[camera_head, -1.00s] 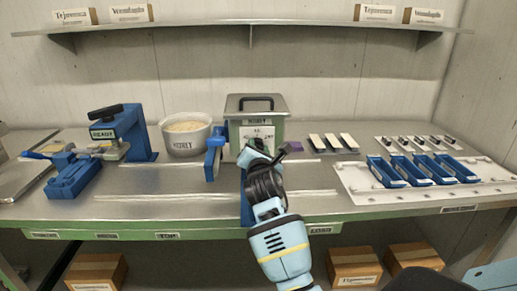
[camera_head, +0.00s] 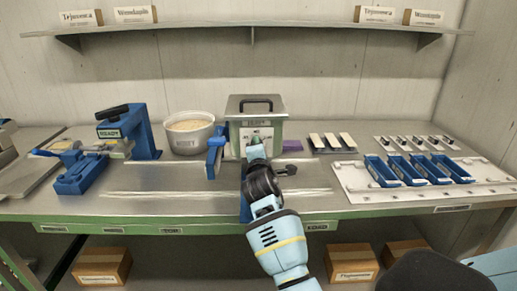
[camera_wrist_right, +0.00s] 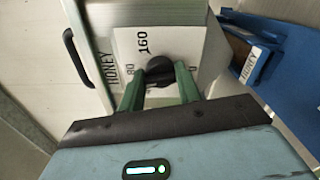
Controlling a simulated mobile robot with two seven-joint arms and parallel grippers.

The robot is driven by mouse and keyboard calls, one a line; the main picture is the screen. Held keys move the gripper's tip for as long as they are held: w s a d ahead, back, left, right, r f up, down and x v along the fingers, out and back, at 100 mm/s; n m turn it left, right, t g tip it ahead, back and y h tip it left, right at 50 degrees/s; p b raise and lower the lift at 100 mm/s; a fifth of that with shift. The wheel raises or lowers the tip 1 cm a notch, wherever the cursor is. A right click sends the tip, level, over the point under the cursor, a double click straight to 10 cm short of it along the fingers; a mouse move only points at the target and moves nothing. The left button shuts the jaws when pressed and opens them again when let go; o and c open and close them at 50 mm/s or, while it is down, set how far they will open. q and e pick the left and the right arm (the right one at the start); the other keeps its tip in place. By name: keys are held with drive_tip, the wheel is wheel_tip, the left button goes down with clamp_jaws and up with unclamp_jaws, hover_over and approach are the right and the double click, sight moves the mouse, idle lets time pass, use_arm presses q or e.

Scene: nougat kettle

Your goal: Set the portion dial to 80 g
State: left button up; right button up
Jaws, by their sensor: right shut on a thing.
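The black portion dial knob (camera_wrist_right: 160,68) sits on this plate. My right gripper (camera_wrist_right: 160,80) has its green fingers on either side of the knob and is shut on it. It also shows at the kettle front in the head view (camera_head: 256,152). The knob's pointer cannot be made out. My left gripper is not in view.
A blue lever part (camera_head: 215,152) is beside the kettle's left side. Blue trays (camera_head: 410,170) lie on a white board to the right. The bench front is mostly clear.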

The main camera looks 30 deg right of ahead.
drive_tip(key=shift+m, duration=1.1)
drive_tip(key=o, duration=1)
drive_tip(key=shift+c, duration=0.2)
drive_tip(key=v, duration=0.8)
